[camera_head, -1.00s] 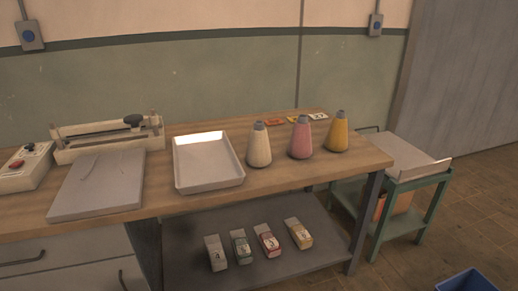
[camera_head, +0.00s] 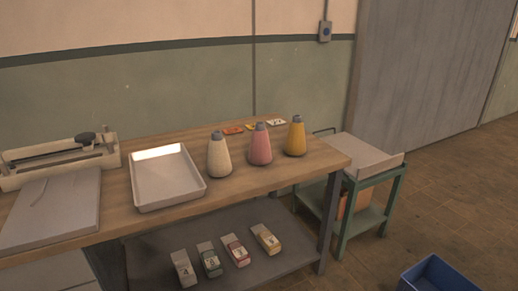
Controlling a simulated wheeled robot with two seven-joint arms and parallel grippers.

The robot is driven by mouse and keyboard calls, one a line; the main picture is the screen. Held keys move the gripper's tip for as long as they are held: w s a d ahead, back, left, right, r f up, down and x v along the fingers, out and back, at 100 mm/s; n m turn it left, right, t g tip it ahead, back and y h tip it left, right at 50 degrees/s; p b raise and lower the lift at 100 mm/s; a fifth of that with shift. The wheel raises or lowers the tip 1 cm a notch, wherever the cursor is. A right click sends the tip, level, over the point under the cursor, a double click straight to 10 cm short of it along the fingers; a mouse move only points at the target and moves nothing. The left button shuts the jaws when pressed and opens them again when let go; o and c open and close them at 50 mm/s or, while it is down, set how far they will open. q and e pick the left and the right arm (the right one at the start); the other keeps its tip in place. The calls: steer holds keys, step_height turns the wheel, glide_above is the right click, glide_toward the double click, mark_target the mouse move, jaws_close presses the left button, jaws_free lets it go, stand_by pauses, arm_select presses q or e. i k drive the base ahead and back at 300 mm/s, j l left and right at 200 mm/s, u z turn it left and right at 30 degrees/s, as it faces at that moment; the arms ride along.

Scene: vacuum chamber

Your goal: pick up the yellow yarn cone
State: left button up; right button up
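The yellow yarn cone (camera_head: 295,137) stands upright on the wooden workbench (camera_head: 258,181), near its right end. It has a grey tip. A pink yarn cone (camera_head: 260,147) stands just left of it, and a cream yarn cone (camera_head: 219,157) stands left of the pink one. The three cones stand apart in a row. Neither of my grippers shows in the head view.
A white metal tray (camera_head: 201,190) lies left of the cones. Small coloured cards lie behind them. A sealer-like device (camera_head: 60,157) is at far left. Several numbered boxes sit on the lower shelf (camera_head: 150,257). A green cart (camera_head: 344,226) and blue bin (camera_head: 412,280) are right.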

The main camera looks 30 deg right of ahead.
mark_target(295, 145)
steer(key=i+l, duration=0.7)
steer(key=i, duration=0.2)
steer(key=z, duration=2.25)
